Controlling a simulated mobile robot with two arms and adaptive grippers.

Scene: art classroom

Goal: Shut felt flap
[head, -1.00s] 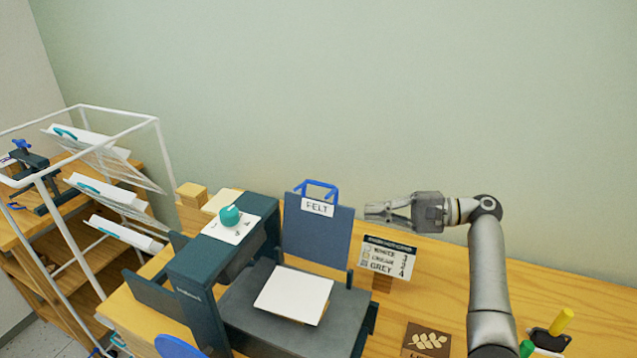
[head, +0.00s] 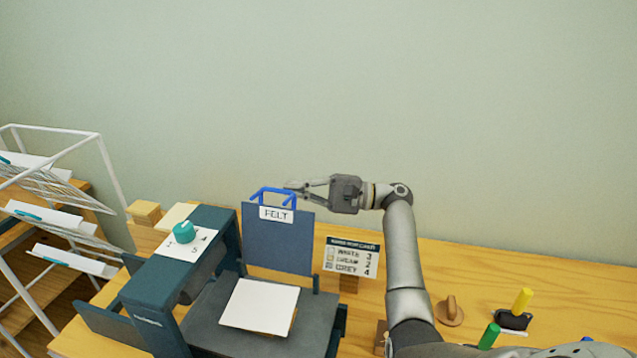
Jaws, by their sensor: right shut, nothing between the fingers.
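The felt flap (head: 277,244) is a blue-grey panel with a white FELT label and a blue handle (head: 273,193) on its top edge. It stands upright at the back of the dark press bed (head: 240,330). A white sheet (head: 262,304) lies on the bed in front of it. My right gripper (head: 292,191) is shut and empty, with its fingertips at the right side of the handle; I cannot tell whether they touch it. My left gripper is not in view.
A sign (head: 352,258) stands right of the flap. A teal knob (head: 183,232) sits on the press frame at left. A white drying rack (head: 60,215) is at far left. A yellow marker (head: 522,300), a green one (head: 489,336) and a wooden knob (head: 450,312) are at right.

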